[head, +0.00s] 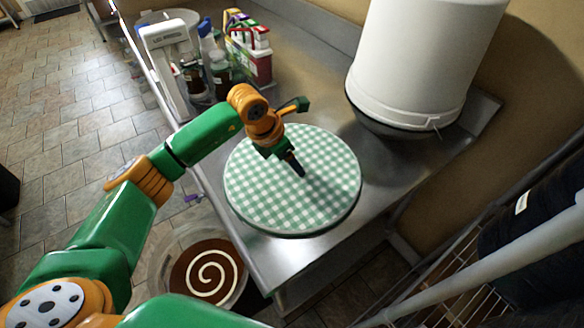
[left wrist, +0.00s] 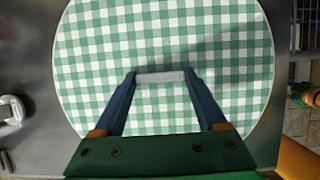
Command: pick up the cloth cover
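The cloth cover (head: 330,190) is a round disc in green and white check, lying flat near the front end of the steel counter. It fills most of the left wrist view (left wrist: 90,50). My left gripper (head: 299,170) points down at the middle of the cover. In the left wrist view its two dark blue fingers (left wrist: 160,78) stand apart. A short pale grey bar (left wrist: 160,76) spans the gap between their tips. I cannot tell if the fingers press on it or touch the cover. My right gripper is not in view.
A large white bucket (head: 420,60) stands at the counter's back right. A bin with brown contents (head: 210,272) is below the front edge. A wire rack (head: 450,285) is at lower right.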

